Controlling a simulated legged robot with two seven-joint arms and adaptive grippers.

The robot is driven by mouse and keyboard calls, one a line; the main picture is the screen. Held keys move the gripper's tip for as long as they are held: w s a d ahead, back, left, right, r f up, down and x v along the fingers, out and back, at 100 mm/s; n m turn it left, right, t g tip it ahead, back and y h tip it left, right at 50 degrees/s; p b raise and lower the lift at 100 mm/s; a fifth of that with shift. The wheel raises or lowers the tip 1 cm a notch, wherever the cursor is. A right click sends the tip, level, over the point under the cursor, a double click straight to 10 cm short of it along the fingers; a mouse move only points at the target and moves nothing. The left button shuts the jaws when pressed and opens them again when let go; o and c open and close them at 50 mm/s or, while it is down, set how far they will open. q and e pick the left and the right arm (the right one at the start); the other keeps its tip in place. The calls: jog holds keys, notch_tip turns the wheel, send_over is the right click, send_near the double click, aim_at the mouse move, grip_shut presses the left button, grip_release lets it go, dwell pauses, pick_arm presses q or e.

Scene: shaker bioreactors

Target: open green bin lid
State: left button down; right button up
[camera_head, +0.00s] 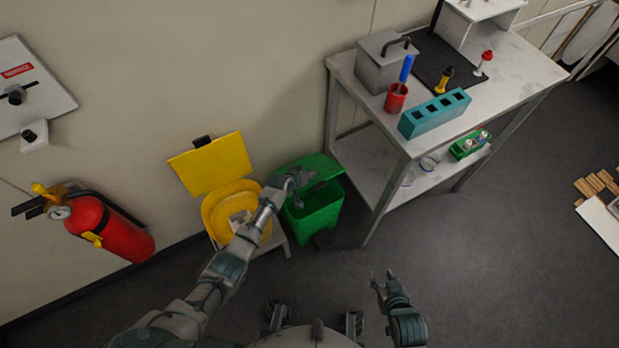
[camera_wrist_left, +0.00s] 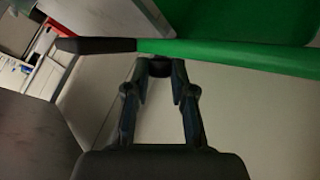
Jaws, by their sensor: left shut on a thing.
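The green bin (camera_head: 313,217) stands on the floor between the yellow bin and the workbench. My left gripper (camera_head: 300,178) reaches over the bin and is shut on the lid's edge. In the left wrist view the lid (camera_wrist_left: 225,55) shows as a green bar with a black end, and the left fingertips (camera_wrist_left: 160,72) meet its underside. The contact is partly hidden. My right gripper (camera_head: 382,281) is open and empty, low over the floor, right of and nearer than the bin.
A yellow bin (camera_head: 217,218) with its lid raised stands just left of the green bin. A metal workbench (camera_head: 400,150) is close on the right, its leg near the bin. A red fire extinguisher (camera_head: 110,235) hangs on the left wall.

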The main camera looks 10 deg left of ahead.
pick_arm(q)
jog(key=shift+w+a+r, duration=0.1)
jog(key=shift+a, duration=0.05)
jog(key=c, duration=1)
grip_release()
jog(key=v, duration=1.1)
jog(key=shift+s+a+r, duration=0.15)
jog(key=shift+s+r, duration=0.1)
